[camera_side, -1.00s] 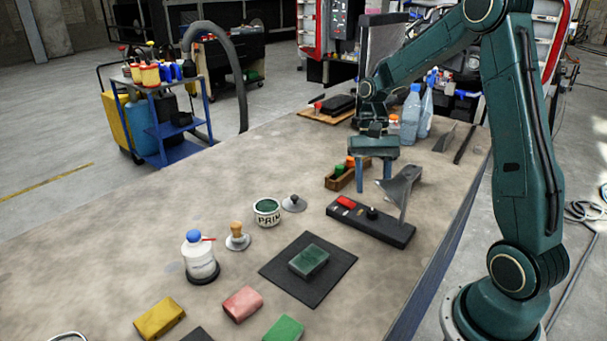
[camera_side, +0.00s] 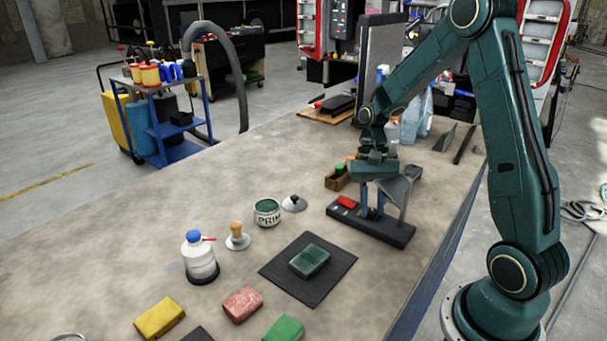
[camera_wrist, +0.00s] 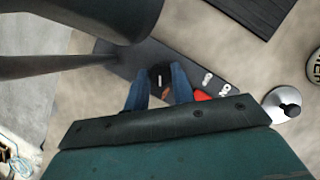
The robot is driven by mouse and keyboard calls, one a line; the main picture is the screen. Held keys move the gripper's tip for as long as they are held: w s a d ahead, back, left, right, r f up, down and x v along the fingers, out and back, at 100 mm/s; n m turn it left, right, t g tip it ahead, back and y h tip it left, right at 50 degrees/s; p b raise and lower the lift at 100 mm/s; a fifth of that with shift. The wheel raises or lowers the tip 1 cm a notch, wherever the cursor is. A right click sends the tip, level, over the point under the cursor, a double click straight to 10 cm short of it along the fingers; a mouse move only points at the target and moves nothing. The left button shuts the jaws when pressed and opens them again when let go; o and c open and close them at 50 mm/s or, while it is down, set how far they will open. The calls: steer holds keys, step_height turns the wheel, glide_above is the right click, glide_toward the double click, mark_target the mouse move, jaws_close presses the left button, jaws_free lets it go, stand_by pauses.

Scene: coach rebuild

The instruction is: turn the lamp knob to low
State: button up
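The lamp base is a long dark bar (camera_side: 398,236) on the bench, with a red switch (camera_side: 347,202) near its left end and a grey angular lamp arm (camera_side: 400,188) rising from it. The black knob (camera_wrist: 160,77) with a pale pointer line shows in the wrist view. My gripper (camera_side: 372,212) points down over the base. In the wrist view its two blue fingers (camera_wrist: 159,84) stand on either side of the knob, very close to it. I cannot tell whether they touch it. White markings (camera_wrist: 215,82) show on the base beside the knob, too small to read surely.
A wooden tray with small caps (camera_side: 338,180) stands just behind the base. A primer tin (camera_side: 267,212), a grey round-based piece (camera_side: 294,204) and a black mat (camera_side: 335,275) with a green block (camera_side: 310,261) are nearby. Clear bottles (camera_side: 412,118) stand behind.

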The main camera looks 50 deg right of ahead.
steer(key=shift+c, duration=1)
steer(key=shift+n, duration=0.4)
steer(key=n+h, duration=0.1)
steer(key=n, duration=0.1)
steer(key=n+g, duration=0.1)
steer(key=n, duration=0.2)
steer(key=shift+w+a+g+h, duration=0.2)
steer(key=shift+g+h, duration=0.1)
steer(key=shift+h, duration=0.1)
steer(key=n+h, duration=0.1)
steer(key=n, duration=0.2)
steer(key=n+h, duration=0.1)
steer(key=n, duration=0.2)
steer(key=shift+a+r+h, duration=0.1)
steer(key=shift+h, duration=0.2)
steer(key=o, duration=1)
steer(key=v, duration=1.3)
steer(key=shift+r, duration=0.3)
